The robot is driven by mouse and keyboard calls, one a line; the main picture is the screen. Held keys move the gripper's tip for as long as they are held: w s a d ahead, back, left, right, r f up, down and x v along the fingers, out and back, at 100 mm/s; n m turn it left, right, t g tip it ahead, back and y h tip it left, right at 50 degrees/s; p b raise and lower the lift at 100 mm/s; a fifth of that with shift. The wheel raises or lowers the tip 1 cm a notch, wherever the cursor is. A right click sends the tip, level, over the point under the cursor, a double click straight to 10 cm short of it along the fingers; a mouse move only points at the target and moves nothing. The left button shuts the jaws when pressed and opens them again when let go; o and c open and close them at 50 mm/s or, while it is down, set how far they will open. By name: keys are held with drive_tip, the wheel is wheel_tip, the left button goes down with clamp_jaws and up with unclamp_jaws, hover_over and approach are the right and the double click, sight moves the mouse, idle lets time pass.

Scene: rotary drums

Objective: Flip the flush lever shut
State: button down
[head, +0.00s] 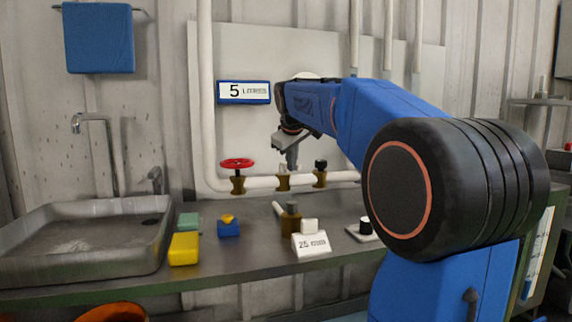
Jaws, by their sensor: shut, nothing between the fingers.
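No label reading "flush" can be made out. A brass valve body (291,219) stands on the bench with a pale lever (278,209) pointing up and to the left. Another brass valve (283,182) sits on the white pipe behind, and its top is close to my gripper. My gripper (291,165) is shut and empty, pointing down just above and in front of that pipe valve. Whether it touches the valve cannot be told. The gripper is above and behind the bench valve, apart from it.
A red handwheel valve (237,170) and a black-topped valve (320,172) flank the middle pipe valve. A white sign (311,244) stands before the bench valve. A blue block (228,229), a yellow block (184,249) and a sink (85,245) are left. My arm hides the bench's right part.

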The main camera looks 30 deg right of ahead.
drive_tip(key=w+d+n+y, duration=0.2)
drive_tip(key=d+n+y, duration=0.4)
drive_tip(key=n, duration=0.4)
drive_tip(key=shift+d+t, duration=0.4)
drive_tip(key=shift+w+d, duration=0.15)
drive_tip(key=shift+w, duration=0.05)
idle(0.3)
